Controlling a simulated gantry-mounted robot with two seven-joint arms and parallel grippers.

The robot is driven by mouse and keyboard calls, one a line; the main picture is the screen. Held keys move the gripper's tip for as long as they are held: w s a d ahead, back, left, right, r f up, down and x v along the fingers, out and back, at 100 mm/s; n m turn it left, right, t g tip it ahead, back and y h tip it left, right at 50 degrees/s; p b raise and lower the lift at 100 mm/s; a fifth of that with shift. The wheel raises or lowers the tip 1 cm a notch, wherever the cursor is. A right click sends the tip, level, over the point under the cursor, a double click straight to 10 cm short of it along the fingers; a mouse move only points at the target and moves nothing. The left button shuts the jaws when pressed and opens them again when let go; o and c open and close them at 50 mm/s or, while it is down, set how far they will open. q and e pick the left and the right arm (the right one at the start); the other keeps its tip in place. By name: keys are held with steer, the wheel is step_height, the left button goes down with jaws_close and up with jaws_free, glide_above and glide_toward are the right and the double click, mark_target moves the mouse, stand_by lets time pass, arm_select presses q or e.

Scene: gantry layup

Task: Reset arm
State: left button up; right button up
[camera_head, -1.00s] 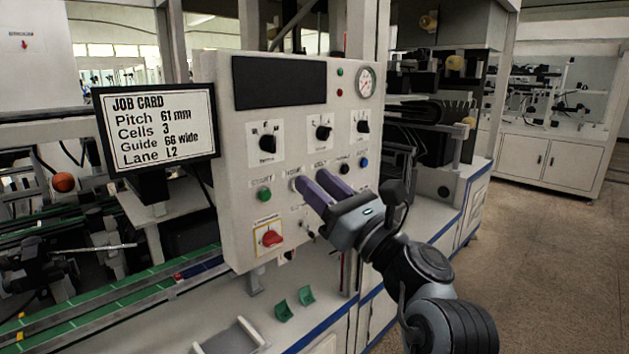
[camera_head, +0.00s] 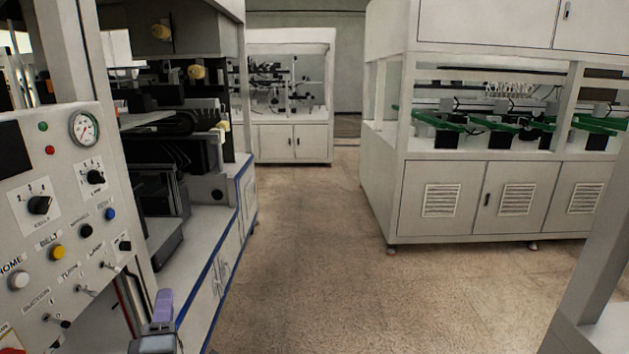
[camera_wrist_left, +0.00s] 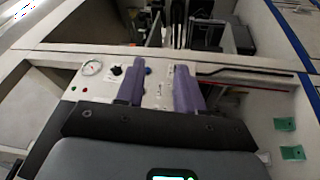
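My left gripper (camera_head: 161,308) shows at the bottom left of the head view, cut off by the lower edge, with a purple fingertip pointing up. It is near the lower right side of the white control panel (camera_head: 70,215). In the left wrist view its two purple fingers (camera_wrist_left: 160,88) are spread apart with nothing between them, so it is open. The panel's face, with its gauge and knobs, lies beyond the fingers there. I cannot tell the exact gap to the panel. My right gripper is not in view.
A machine bench (camera_head: 205,260) with a blue edge stripe stands right of the panel. A white enclosed machine (camera_head: 440,190) with green parts stands at the right, and a white cabinet (camera_head: 290,140) at the back. Open floor (camera_head: 310,250) lies between them.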

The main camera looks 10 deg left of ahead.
arm_select(q)
steer(key=s+d+f+m+g+h+p, duration=0.3)
steer(key=s+d+f+m+h, duration=0.25)
steer(key=f+m, duration=0.45)
steer(key=s+d+f+m+g+h+p, duration=0.25)
steer(key=s+f+m+g, duration=0.4)
steer(key=s, duration=0.55)
steer(key=s+d+f+m+g+h+p, duration=0.1)
steer(key=s+d+f+m+g+p, duration=0.35)
steer(key=s, duration=0.75)
step_height(320, 180, up, 36)
steer(key=m+p, duration=0.2)
steer(key=p, duration=3.4)
steer(key=shift+w+a+g, duration=0.15)
steer(key=shift+g, duration=0.15)
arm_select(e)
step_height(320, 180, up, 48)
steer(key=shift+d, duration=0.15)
arm_select(q)
steer(key=shift+f, duration=0.1)
